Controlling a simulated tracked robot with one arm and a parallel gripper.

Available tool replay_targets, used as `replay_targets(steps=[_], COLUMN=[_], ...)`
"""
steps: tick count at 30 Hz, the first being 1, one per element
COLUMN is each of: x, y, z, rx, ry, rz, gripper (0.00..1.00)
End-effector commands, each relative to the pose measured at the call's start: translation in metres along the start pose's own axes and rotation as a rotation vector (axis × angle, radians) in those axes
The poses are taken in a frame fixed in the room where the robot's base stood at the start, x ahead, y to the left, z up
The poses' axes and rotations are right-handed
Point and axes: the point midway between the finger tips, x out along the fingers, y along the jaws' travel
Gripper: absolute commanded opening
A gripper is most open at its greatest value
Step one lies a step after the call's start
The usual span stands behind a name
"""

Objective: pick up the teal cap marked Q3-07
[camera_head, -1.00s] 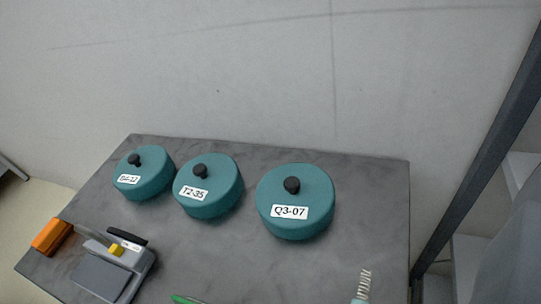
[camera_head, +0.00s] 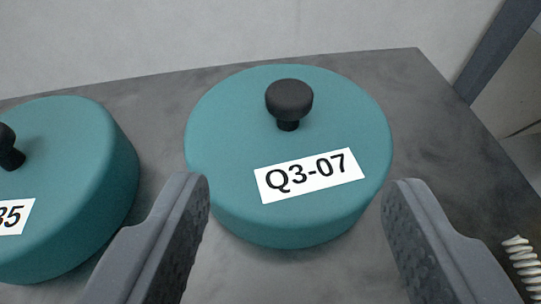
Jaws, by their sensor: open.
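The teal cap marked Q3-07 (camera_head: 225,135) sits upright on a dark grey tabletop, in the upper middle of the head view. It is round, with a black knob (camera_head: 289,100) on top and a white label (camera_head: 309,175) facing me. My gripper (camera_head: 298,188) is open, with one grey finger at the cap's lower left and the other at its lower right. Nothing is between the fingers except the view of the cap's near side. I cannot tell whether either finger touches the cap.
A second teal cap (camera_head: 75,160) with a black knob and a label ending in 35 stands close on the left, cut off by the frame. A pale coil (camera_head: 522,262) lies at the lower right. The grey tabletop (camera_head: 430,110) is bare right of the Q3-07 cap, and a wall rises behind.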

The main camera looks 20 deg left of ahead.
Motion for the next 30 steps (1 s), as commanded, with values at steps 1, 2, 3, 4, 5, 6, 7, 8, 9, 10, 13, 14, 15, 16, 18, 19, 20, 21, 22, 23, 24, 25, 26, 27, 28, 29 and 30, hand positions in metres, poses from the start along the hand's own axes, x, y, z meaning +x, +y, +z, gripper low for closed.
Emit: replay_targets(steps=[1, 2, 3, 4, 5, 6, 7, 8, 9, 10, 13, 14, 15, 16, 18, 19, 20, 21, 22, 23, 24, 25, 26, 27, 28, 29, 30], x=[0.006, 0.01, 0.016, 0.02, 0.025, 0.031, 0.036, 0.041, 0.047, 0.051, 0.064, 0.067, 0.071, 0.074, 0.079, 0.08, 0.081, 0.082, 0.082, 0.083, 0.085, 0.086, 0.089, 0.092, 0.096, 0.099, 0.105], y=[0.0, 0.001, 0.001, 0.001, 0.002, 0.002, 0.001, 0.001, 0.001, 0.001, 0.001, 0.001, 0.0, 0.0, 0.0, 0.0, 0.0, 0.0, 0.0, 0.0, 0.0, -0.001, -0.001, -0.001, -0.001, -0.001, -0.001], z=[0.002, 0.002, 0.002, 0.003, 0.003, 0.003, 0.003, 0.003, 0.003, 0.003, 0.003, 0.003, 0.002, 0.002, 0.002, 0.002, 0.001, 0.001, 0.001, 0.001, 0.001, 0.002, 0.002, 0.003, 0.003, 0.004, 0.004], rx=[0.0, 0.0, 0.0, 0.001, 0.002, 0.002, 0.003, 0.003, 0.003, 0.003, 0.001, 0.001, 0.001, 0.001, 0.002, 0.002, 0.001, 0.001, 0.001, 0.001, 0.001, 0.001, 0.001, 0.0, 0.0, 0.001, 0.002], ry=[-0.001, -0.001, -0.001, -0.002, -0.002, -0.003, -0.003, -0.003, -0.002, -0.002, -0.003, -0.003, -0.003, -0.003, -0.003, -0.002, -0.003, -0.002, -0.002, -0.002, -0.002, -0.002, -0.002, -0.003, -0.003, -0.003, -0.002], rz=[0.001, 0.002, 0.002, 0.002, 0.003, 0.003, 0.003, 0.002, 0.001, 0.001, 0.001, 0.0, 0.0, 0.0, 0.0, 0.0, 0.0, -0.001, -0.001, -0.001, -0.001, -0.001, -0.001, -0.001, -0.001, 0.0, 0.0], gripper=[0.55, 0.55, 0.55, 0.55, 0.55, 0.55, 0.55, 0.55, 0.55, 0.55, 0.55, 0.55, 0.55, 0.55, 0.55, 0.55, 0.55, 0.55, 0.55, 0.55, 0.55, 0.55, 0.55, 0.55, 0.55, 0.55, 0.55])
